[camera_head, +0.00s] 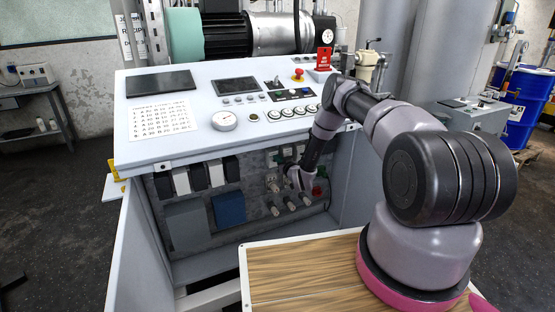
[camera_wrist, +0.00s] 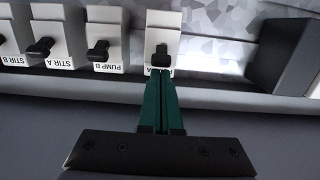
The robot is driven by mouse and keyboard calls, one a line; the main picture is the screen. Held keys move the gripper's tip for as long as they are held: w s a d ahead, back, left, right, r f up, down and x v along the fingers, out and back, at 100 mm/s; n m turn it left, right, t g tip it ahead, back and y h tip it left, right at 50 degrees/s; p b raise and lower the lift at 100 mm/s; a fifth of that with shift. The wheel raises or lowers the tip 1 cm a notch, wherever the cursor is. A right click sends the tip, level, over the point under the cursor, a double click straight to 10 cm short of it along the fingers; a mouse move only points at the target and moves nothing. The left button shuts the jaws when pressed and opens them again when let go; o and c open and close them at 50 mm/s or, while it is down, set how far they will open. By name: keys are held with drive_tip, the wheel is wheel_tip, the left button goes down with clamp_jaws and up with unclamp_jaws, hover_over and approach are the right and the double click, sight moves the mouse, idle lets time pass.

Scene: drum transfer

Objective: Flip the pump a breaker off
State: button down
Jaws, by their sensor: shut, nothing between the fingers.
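In the wrist view a row of white breakers with black levers shows upside down. The pump B breaker (camera_wrist: 105,35) is readable by its label. To its right is the end breaker (camera_wrist: 162,36), whose label is mostly covered by my fingers; by its place beside pump B it looks like pump A. My gripper (camera_wrist: 161,78) has its green fingers shut together, empty, with the tips right at this breaker's black lever (camera_wrist: 160,56). I cannot tell whether they touch it. In the head view my arm's end is at the console's lower front panel, with the fingers too small to make out.
The stir A breaker (camera_wrist: 59,45) and stir B breaker (camera_wrist: 15,45) stand left in the wrist view. A dark box (camera_wrist: 286,55) is at the right. In the head view, the white console top (camera_head: 190,143) overhangs the panel, and a blue box (camera_head: 229,208) sticks out left of my wrist.

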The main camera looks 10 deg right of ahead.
drive_tip(key=shift+s+f+t, duration=0.1)
drive_tip(key=shift+f+t, duration=0.05)
drive_tip(key=shift+t, duration=0.35)
